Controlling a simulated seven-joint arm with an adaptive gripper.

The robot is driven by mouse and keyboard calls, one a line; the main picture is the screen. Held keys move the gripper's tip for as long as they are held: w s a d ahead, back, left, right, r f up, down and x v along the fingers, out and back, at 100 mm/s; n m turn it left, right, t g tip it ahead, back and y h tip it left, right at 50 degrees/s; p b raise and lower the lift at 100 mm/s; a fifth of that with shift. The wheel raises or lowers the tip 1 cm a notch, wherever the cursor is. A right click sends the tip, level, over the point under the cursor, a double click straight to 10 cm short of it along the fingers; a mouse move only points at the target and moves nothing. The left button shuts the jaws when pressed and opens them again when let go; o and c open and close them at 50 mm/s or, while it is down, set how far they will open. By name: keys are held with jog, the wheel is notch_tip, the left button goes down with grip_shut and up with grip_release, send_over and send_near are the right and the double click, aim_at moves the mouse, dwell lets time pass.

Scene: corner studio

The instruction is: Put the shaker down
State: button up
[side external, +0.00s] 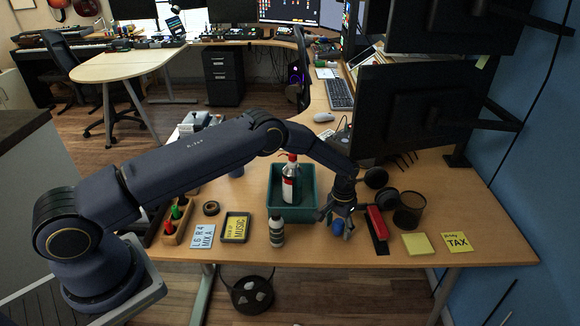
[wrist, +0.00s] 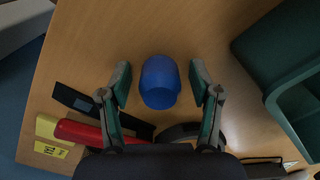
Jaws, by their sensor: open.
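A blue rounded object (side external: 338,227), apparently the shaker, rests on the wooden desk (side external: 470,222) near its front edge. My gripper (side external: 337,232) is low over the desk around it, with its fingers partly covering it in the side view. In the wrist view the blue object (wrist: 160,82) sits between the two spread fingers of my gripper (wrist: 160,84), with a visible gap on each side. The gripper is open and not clamped on it. Whether the object stands upright is hard to tell.
A green bin (side external: 292,214) holding a red-and-white bottle (side external: 291,182) stands to the left. A small bottle (side external: 276,231) is in front of it. A red stapler (side external: 377,224), a black mesh cup (side external: 409,210) and yellow notes (side external: 417,244) lie to the right.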

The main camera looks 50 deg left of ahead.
notch_tip(320, 180, up, 19)
notch_tip(320, 180, up, 15)
jog(key=t, duration=0.2)
send_over(335, 221)
jog(key=s+a, duration=0.3)
jog(key=s, duration=0.5)
jog(key=s+a+r+t, duration=0.25)
jog(key=s+r, duration=0.55)
jog(key=s, duration=0.5)
jog(key=s+a+f+t, duration=0.1)
jog(key=s, duration=1.2)
jog(key=shift+s+a+f, duration=0.2)
jog(key=shift+a+f, duration=0.15)
jog(key=shift+f, duration=0.05)
